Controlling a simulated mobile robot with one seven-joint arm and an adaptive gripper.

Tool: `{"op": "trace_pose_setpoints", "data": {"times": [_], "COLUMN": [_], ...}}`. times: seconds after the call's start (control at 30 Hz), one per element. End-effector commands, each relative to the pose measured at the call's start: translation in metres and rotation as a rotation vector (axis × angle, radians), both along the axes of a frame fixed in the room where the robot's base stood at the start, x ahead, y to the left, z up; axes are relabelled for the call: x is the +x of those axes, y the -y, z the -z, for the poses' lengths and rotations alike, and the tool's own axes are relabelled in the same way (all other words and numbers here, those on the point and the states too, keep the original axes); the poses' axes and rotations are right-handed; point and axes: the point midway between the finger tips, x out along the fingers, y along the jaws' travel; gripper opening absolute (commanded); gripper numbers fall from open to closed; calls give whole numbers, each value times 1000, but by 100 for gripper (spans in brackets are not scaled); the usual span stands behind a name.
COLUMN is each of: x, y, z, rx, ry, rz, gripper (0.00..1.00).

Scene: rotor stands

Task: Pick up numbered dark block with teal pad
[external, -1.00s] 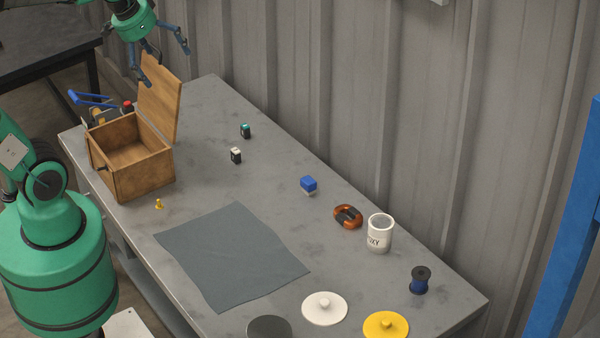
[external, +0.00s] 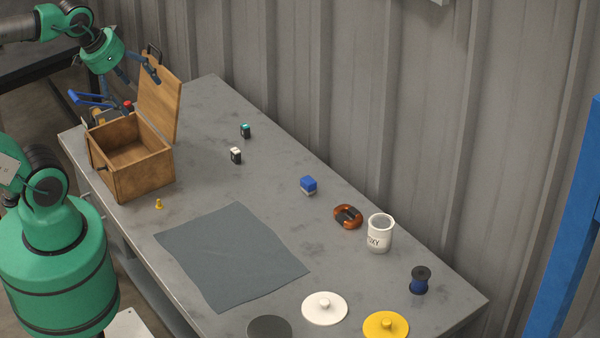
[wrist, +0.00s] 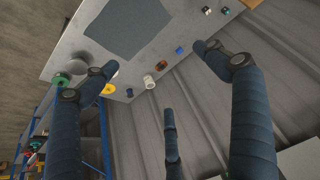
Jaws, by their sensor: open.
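The dark block with the teal pad (external: 245,131) stands on the grey table, right of the open wooden box and near the wall. In the wrist view it is probably the tiny block (wrist: 225,11) at the top edge, too small to read a number. A similar dark block with a pale pad (external: 236,156) stands just in front of it. My gripper (external: 138,78) is above and behind the wooden box, near its raised lid, well apart from the teal-padded block. Its three fingers are spread open and empty in the wrist view (wrist: 155,75).
The wooden box (external: 145,179) has its lid (external: 160,102) standing up. A blue block (external: 308,185), orange coil (external: 348,216), white mug (external: 379,235) and spool (external: 420,280) line the wall side. A grey cloth (external: 230,257) lies flat. Table around the dark blocks is clear.

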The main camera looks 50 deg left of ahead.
Motion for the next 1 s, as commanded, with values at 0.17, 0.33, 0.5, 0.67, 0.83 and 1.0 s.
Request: {"op": "trace_pose_setpoints", "data": {"times": [0.17,0.33,0.5,0.67,0.83,1.0], "x": [0,0,1,10,31,63], "y": [0,0,0,-2,-7,-15], "z": [0,0,-1,-5,-14,-24], "rx": [0,0,1,3,9,19], "ry": [0,0,-1,-8,-26,-52], "rz": [0,0,0,-1,-2,-1], "gripper": [47,47,47,47,47,47]}}
